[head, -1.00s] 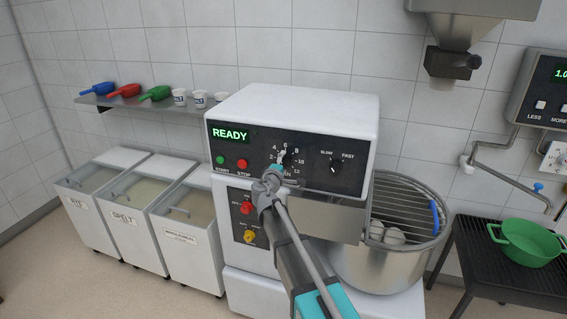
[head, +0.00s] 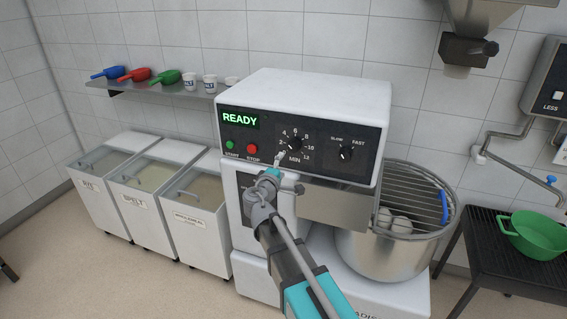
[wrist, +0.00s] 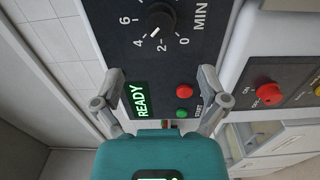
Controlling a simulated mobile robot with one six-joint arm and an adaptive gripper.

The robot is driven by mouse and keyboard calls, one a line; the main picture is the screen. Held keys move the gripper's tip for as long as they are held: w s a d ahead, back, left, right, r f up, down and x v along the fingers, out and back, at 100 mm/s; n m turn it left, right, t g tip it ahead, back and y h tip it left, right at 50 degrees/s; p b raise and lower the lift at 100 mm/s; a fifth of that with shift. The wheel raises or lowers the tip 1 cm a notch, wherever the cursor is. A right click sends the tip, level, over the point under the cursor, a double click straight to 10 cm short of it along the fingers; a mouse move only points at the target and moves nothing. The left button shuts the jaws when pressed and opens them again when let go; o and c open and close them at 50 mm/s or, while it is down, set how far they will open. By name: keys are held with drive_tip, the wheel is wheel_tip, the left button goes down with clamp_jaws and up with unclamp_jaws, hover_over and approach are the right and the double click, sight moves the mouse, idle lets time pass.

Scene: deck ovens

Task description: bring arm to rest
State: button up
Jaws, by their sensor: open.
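My gripper (head: 280,158) is in front of the mixer's control panel (head: 318,165), just below and left of the timer dial (head: 295,143). In the wrist view my gripper (wrist: 161,75) has its two grey fingers spread wide, with nothing between them. The timer dial (wrist: 160,22) is beyond the fingers, and its white mark seems to point near 4. The green READY display (wrist: 139,101), a red button (wrist: 184,91) and a green button (wrist: 181,113) show between the fingers. I cannot tell the exact gap to the panel.
The mixer bowl (head: 385,252) with a wire guard is to the right. A green colander (head: 535,232) sits on a black rack at far right. Lidded flour bins (head: 200,228) stand at left, below a shelf (head: 150,88) with scoops and cups. Open floor lies at front left.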

idle(0.3)
drive_tip(key=s+d+f+m+g+h, duration=0.1)
drive_tip(key=s+d+f+m+g, duration=0.4)
drive_tip(key=d, duration=0.4)
drive_tip(key=s+d+f+m+g+h, duration=0.1)
drive_tip(key=s+d+f+m+g, duration=0.35)
drive_tip(key=d, duration=0.45)
drive_tip(key=s+d+f+m+g+y, duration=0.1)
drive_tip(key=s+f+m+g+y, duration=0.1)
drive_tip(key=s, duration=0.5)
drive_tip(key=s+d+f+m+g+y, duration=0.2)
drive_tip(key=s+f+m+g+y, duration=0.1)
drive_tip(key=s+f+g+y, duration=0.2)
drive_tip(key=shift+s+f+g+y, duration=0.3)
drive_tip(key=shift+s+f+g, duration=0.05)
drive_tip(key=shift+s+f, duration=0.7)
drive_tip(key=shift+w, duration=0.1)
